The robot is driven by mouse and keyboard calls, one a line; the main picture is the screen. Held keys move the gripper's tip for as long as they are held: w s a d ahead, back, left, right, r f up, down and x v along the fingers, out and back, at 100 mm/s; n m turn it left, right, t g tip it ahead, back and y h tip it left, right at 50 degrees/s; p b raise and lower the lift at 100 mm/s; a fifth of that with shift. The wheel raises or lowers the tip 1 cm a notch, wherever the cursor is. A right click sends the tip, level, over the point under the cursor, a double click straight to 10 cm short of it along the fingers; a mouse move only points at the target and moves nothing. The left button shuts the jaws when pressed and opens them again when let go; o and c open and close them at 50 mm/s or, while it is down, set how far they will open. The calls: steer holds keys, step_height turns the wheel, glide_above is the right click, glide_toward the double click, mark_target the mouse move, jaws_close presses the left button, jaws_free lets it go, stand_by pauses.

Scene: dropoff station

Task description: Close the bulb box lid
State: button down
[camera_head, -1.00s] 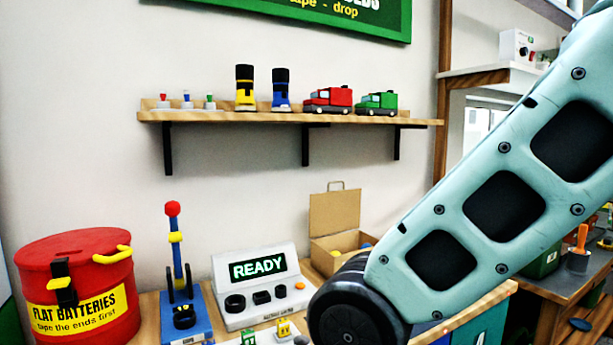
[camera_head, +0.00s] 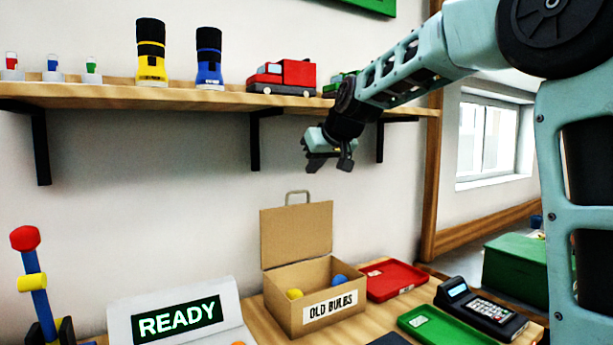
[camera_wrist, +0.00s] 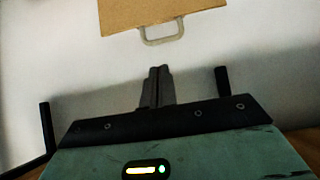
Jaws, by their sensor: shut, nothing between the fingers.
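The bulb box (camera_head: 318,314) is a cardboard box labelled "OLD BULBS" on the bench in the head view. Its lid (camera_head: 297,235) stands open and upright at the back, with a grey handle (camera_head: 299,195) on its top edge. A yellow and a blue bulb show inside. My gripper (camera_head: 328,167) is above and to the right of the lid, apart from it, under the shelf. In the wrist view the closed fingers (camera_wrist: 157,82) are together and empty. The lid (camera_wrist: 160,12) and its handle (camera_wrist: 163,36) show at the top there, beyond the fingertips.
The wooden shelf (camera_head: 190,97) with torches and toy cars runs above, its brackets (camera_head: 255,145) near my arm. A red tray (camera_head: 393,279), a green tray (camera_head: 440,330) and a card terminal (camera_head: 480,310) lie right of the box. The READY display (camera_head: 180,318) stands left.

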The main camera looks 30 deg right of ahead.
steer(key=p+x, duration=0.1)
steer(key=x, duration=0.7)
steer(key=shift+w+a+f, duration=0.15)
steer(key=shift+f, duration=0.1)
steer(key=shift+f+b, duration=0.15)
steer(key=shift+b, duration=0.35)
